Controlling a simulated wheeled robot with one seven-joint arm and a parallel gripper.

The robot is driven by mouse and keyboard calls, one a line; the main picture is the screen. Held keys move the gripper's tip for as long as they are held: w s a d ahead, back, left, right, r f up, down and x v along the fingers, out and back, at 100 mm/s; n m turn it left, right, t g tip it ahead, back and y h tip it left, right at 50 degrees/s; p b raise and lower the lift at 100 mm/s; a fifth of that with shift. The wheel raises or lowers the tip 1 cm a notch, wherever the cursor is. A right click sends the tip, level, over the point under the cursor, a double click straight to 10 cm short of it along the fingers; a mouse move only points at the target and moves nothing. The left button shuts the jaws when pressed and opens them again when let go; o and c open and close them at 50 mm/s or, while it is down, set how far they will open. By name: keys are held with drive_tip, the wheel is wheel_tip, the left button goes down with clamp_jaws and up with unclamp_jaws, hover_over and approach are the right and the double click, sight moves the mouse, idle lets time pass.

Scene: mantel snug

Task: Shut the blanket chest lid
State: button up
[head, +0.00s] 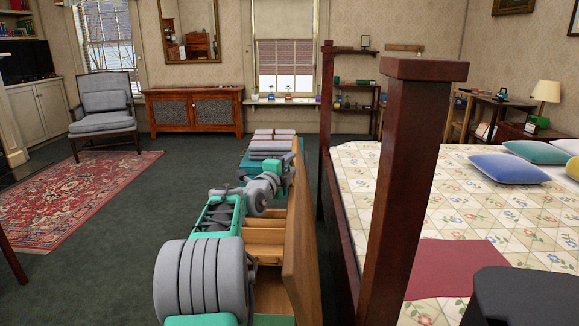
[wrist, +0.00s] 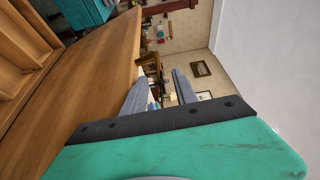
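The blanket chest lid (head: 301,240) is a wooden panel standing raised on the right side of the open chest, close to the bed. The chest's light wood inside (head: 266,236) shows beside my arm, which hides much of the chest. In the wrist view the lid (wrist: 85,80) fills the left and the chest's inside (wrist: 22,55) shows at the far left. My gripper (wrist: 163,76) has its two fingers apart with nothing between them. It is close to the lid near its far end; I cannot tell whether the left finger touches it.
The bed frame's dark post (head: 400,190) stands right of the lid, with the quilted bed (head: 460,220) behind it. A teal piece with folded grey cloths (head: 270,146) lies beyond the chest. Green carpet (head: 120,235) is open to the left, past a red rug (head: 75,195).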

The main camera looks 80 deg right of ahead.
clamp_jaws()
idle(0.3)
idle(1.1)
